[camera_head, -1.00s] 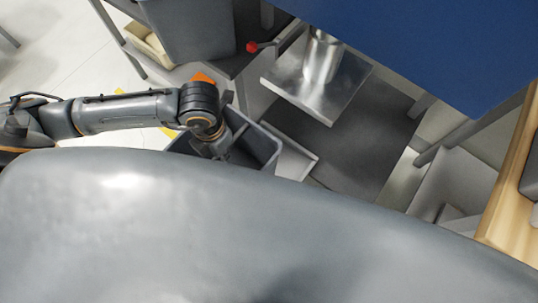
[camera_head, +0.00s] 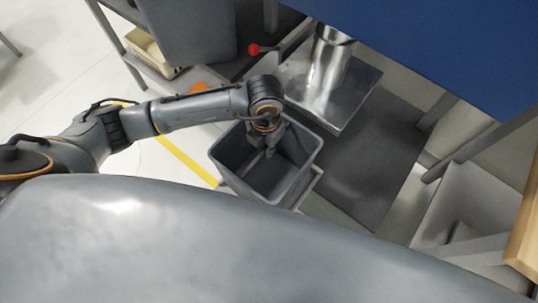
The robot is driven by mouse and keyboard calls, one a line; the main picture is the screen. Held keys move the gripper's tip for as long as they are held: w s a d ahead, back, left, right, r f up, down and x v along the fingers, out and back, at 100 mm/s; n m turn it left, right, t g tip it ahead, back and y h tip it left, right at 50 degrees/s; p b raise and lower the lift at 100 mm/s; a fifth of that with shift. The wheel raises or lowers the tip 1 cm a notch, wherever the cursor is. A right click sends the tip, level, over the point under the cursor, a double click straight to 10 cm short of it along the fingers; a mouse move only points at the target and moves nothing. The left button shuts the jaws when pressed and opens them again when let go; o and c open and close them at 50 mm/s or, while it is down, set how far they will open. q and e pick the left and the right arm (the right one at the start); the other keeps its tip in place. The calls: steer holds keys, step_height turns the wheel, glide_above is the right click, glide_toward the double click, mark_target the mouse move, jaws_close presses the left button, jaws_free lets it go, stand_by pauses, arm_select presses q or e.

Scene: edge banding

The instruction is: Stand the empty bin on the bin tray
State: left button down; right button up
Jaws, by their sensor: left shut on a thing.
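A grey, open-topped empty bin (camera_head: 285,184) is at the middle of the view, upright or nearly so. My left gripper (camera_head: 268,148) reaches down at the bin's far side and is shut on its wall; the arm hides part of the far rim. A pale, light-edged tray (camera_head: 313,188) shows beside and partly beneath the bin at its right. I cannot tell whether the bin's bottom touches the tray. My right gripper is not in view.
A steel pedestal plate (camera_head: 345,108) stands just beyond the bin, on a dark mat (camera_head: 375,165). A blue tabletop (camera_head: 440,50) overhangs at upper right. Another grey bin (camera_head: 195,45) and a red-knobbed lever (camera_head: 254,49) are at upper left. Yellow floor tape (camera_head: 190,162) lies left.

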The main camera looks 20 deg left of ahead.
arm_select(q)
steer(key=shift+w+d+f+b, duration=0.15)
steer(key=shift+w+f+b, duration=0.1)
steer(key=shift+f+b, duration=0.05)
steer(key=f+b, duration=0.2)
steer(key=f, duration=0.1)
steer(key=shift+w+d+f, duration=0.15)
steer(key=shift+w+f, duration=0.05)
steer(key=shift+f+b, duration=0.2)
steer(key=shift+b, duration=0.2)
steer(key=c, duration=1.4)
jaws_free()
steer(key=shift+o, duration=0.2)
steer(key=shift+s, duration=0.1)
